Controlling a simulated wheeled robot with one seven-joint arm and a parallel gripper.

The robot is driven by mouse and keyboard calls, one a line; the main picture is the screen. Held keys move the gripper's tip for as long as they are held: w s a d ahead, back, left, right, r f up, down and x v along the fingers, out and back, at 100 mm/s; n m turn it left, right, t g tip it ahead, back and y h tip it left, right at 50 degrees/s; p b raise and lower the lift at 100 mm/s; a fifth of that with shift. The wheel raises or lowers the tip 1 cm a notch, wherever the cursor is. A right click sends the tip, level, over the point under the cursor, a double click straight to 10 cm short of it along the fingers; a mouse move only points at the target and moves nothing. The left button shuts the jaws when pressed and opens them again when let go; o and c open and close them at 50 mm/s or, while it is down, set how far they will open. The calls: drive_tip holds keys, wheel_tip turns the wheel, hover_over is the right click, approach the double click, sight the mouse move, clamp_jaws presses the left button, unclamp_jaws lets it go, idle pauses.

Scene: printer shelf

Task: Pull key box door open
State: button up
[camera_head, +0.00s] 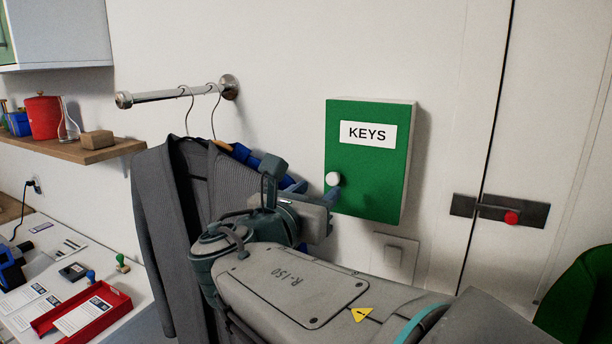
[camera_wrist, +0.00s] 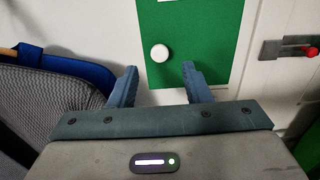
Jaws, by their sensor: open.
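The key box (camera_head: 368,158) hangs on the wall, with a green door (camera_head: 370,190) and a white KEYS label (camera_head: 368,133). The door looks shut. A round white knob (camera_head: 333,179) sits at the door's lower left. My gripper (camera_head: 318,190) is just left of and below the knob in the head view, partly hidden by my own wrist. In the wrist view, my gripper (camera_wrist: 158,82) is open and empty, with its two blue fingers apart. The knob (camera_wrist: 159,53) appears beyond the fingertips, between their lines and apart from them.
Grey and blue clothes (camera_head: 185,185) hang from a wall rail (camera_head: 175,94) left of my arm. A dark latch with a red knob (camera_head: 511,217) is on the door at right. A switch plate (camera_head: 396,256) is below the box. A desk with a red tray (camera_head: 85,312) is at left.

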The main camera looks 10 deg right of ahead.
sight(332, 179)
drive_tip(key=p+x, duration=0.1)
drive_tip(key=x, duration=0.5)
drive_tip(key=shift+w+d, duration=0.15)
drive_tip(key=shift+w, duration=0.05)
